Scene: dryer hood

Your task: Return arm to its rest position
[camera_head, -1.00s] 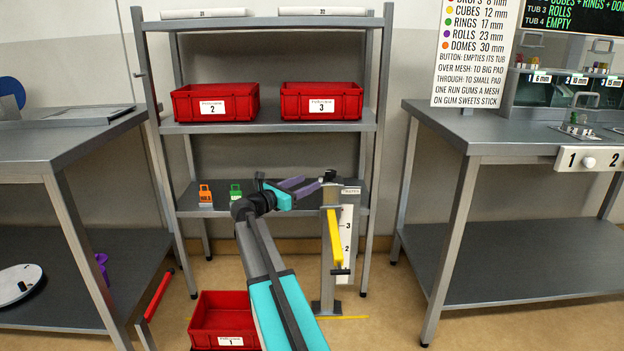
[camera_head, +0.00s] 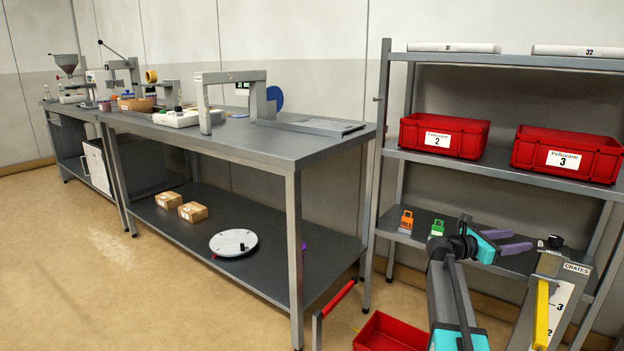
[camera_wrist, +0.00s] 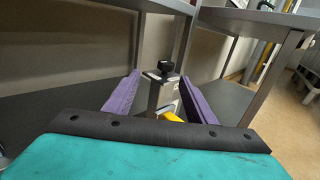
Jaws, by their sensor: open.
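My gripper (camera_head: 512,243) is at the right of the head view, in front of the shelf rack's lower shelf. Its two purple fingers are apart and point to the right. In the wrist view, my gripper (camera_wrist: 160,95) shows its fingers spread with nothing held between them. Beyond the fingertips stands the grey crate post (camera_wrist: 162,88) with a black knob on top. In the head view this post (camera_head: 572,267) carries a yellow lever (camera_head: 541,315) and a number scale. My arm is stretched forward, partly cut off by the bottom edge.
Red crates 2 (camera_head: 444,136) and 3 (camera_head: 566,154) sit on the rack; another red crate (camera_head: 390,334) is low in front. Orange (camera_head: 406,221) and green (camera_head: 437,228) tags stand on the lower shelf. A steel table (camera_head: 300,146) fills the middle. The floor at left is clear.

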